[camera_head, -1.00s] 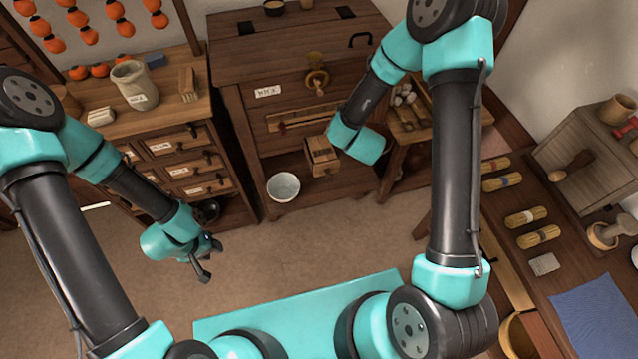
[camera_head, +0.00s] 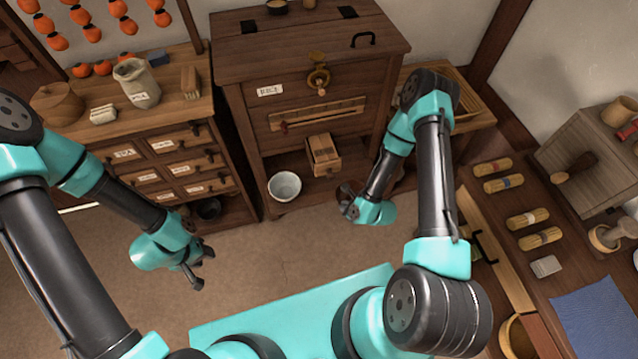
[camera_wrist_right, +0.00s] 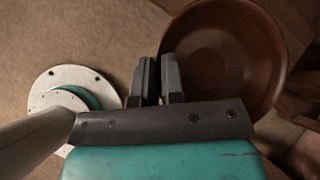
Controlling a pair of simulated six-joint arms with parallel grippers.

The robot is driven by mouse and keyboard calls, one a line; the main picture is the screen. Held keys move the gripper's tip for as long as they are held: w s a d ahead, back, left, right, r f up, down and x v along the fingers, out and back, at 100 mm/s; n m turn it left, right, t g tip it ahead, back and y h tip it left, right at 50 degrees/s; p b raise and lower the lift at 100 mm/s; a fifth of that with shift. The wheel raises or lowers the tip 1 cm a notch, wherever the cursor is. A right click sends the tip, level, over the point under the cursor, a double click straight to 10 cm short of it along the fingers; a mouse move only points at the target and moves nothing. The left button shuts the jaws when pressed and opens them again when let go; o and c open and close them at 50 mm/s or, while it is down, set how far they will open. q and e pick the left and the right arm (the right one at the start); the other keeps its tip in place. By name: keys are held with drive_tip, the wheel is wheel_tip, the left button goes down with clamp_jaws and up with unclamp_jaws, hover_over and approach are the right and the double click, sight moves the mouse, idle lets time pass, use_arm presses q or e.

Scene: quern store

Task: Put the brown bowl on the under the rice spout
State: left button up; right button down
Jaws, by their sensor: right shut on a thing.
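The brown bowl (camera_wrist_right: 225,60) fills the upper right of the right wrist view, its inside facing the camera. My right gripper (camera_wrist_right: 158,72) is shut on its rim. In the head view my right gripper (camera_head: 349,210) is right of the cabinet's lower shelf, and the bowl (camera_head: 347,190) is mostly hidden behind it. A box-like wooden spout (camera_head: 323,155) juts from the lower front of the dark cabinet, left of and above the right gripper. My left gripper (camera_head: 196,268) hangs empty over the floor at the left, its fingers apart.
A white bowl (camera_head: 284,186) stands on the cabinet's low shelf, left of the spout. A drawer chest (camera_head: 165,150) with a jar (camera_head: 137,84) is at the left. A bench (camera_head: 560,250) with brushes (camera_head: 528,218) is at the right. The floor between the arms is clear.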

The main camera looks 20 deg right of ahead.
sight(352, 181)
drive_tip(key=shift+s+a+f+n, duration=0.25)
drive_tip(key=shift+s+a+f, duration=0.15)
drive_tip(key=shift+s+a, duration=0.2)
drive_tip(key=shift+s+a+f+n, duration=0.25)
drive_tip(key=shift+s+a+f, duration=0.15)
drive_tip(key=shift+s+a, duration=0.15)
drive_tip(key=shift+w+d, duration=0.1)
drive_tip(key=w+d, duration=0.2)
drive_tip(key=w, duration=0.2)
drive_tip(key=w+d+f, duration=0.1)
drive_tip(key=w+d, duration=0.2)
drive_tip(key=w, duration=0.1)
drive_tip(key=w+d, duration=0.2)
drive_tip(key=w, duration=0.3)
drive_tip(key=shift+d+f, duration=0.2)
drive_tip(key=shift+d, duration=0.05)
drive_tip(key=shift+w+d, duration=0.2)
drive_tip(key=shift+w, duration=0.1)
drive_tip(key=shift+w+f, duration=0.1)
drive_tip(key=shift+f, duration=1.7)
